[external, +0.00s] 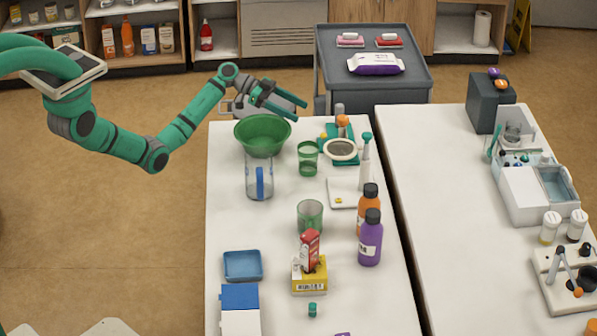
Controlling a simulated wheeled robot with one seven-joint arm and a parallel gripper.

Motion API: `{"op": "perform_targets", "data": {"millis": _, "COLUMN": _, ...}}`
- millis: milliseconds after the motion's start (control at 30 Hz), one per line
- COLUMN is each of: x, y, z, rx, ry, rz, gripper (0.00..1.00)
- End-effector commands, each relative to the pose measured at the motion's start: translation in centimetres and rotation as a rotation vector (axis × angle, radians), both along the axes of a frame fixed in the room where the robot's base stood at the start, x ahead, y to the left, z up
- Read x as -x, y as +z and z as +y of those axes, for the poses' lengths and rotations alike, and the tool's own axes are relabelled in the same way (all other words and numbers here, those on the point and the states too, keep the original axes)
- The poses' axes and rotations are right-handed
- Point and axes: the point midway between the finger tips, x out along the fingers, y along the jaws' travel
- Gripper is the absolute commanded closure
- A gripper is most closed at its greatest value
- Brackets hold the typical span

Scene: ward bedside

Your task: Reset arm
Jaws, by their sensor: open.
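My arm is green with dark joints and reaches in from the left in the external view. My gripper (283,102) is at its end, above the far left corner of the near white table (225,214). Its two green and dark fingers point right and are spread apart. Nothing shows between them. A green bowl (262,136) stands on the table just below and in front of the gripper, apart from it. A grey item (240,106) behind the gripper is partly hidden by it.
A clear jug (259,181), green cups (310,216), an orange bottle (368,207), a purple bottle (370,240), a blue tray (243,265) and a yellow box (309,277) stand on the table. A grey cart (330,68) stands behind. Open floor lies left.

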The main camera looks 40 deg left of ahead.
Motion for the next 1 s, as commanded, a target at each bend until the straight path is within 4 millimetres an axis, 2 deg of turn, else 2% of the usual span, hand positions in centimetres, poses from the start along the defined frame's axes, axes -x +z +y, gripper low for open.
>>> {"op": "perform_targets", "data": {"millis": 33, "x": -1.2, "y": 1.3, "z": 2.4, "rx": 0.06, "ry": 0.12, "rz": 0.005, "gripper": 0.31}}
{"op": "perform_targets", "data": {"millis": 100, "x": -2.6, "y": 3.7, "z": 5.6, "rx": 0.165, "ry": 0.278, "rz": 0.012, "gripper": 0.31}}
{"op": "perform_targets", "data": {"millis": 200, "x": -3.7, "y": 7.3, "z": 10.4, "rx": 0.34, "ry": 0.478, "rz": 0.015, "gripper": 0.31}}
{"op": "perform_targets", "data": {"millis": 300, "x": -3.2, "y": 10.4, "z": 15.4, "rx": 0.544, "ry": 0.647, "rz": 0.011, "gripper": 0.31}}
{"op": "perform_targets", "data": {"millis": 400, "x": -1.2, "y": 11.5, "z": 19.5, "rx": 0.74, "ry": 0.782, "rz": 0.007, "gripper": 0.31}}
{"op": "perform_targets", "data": {"millis": 467, "x": 0.1, "y": 10.8, "z": 20.8, "rx": 0.814, "ry": 0.84, "rz": 0.007, "gripper": 0.31}}
{"op": "perform_targets", "data": {"millis": 600, "x": 3.3, "y": 7.1, "z": 22.0, "rx": 0.889, "ry": 0.939, "rz": 0.015, "gripper": 0.31}}
{"op": "perform_targets", "data": {"millis": 767, "x": 7.3, "y": 1.9, "z": 22.1, "rx": 0.901, "ry": 1.039, "rz": 0.024, "gripper": 0.31}}
{"op": "perform_targets", "data": {"millis": 1000, "x": 14.6, "y": -4.8, "z": 22.2, "rx": 0.879, "ry": 1.178, "rz": 0.029, "gripper": 0.31}}
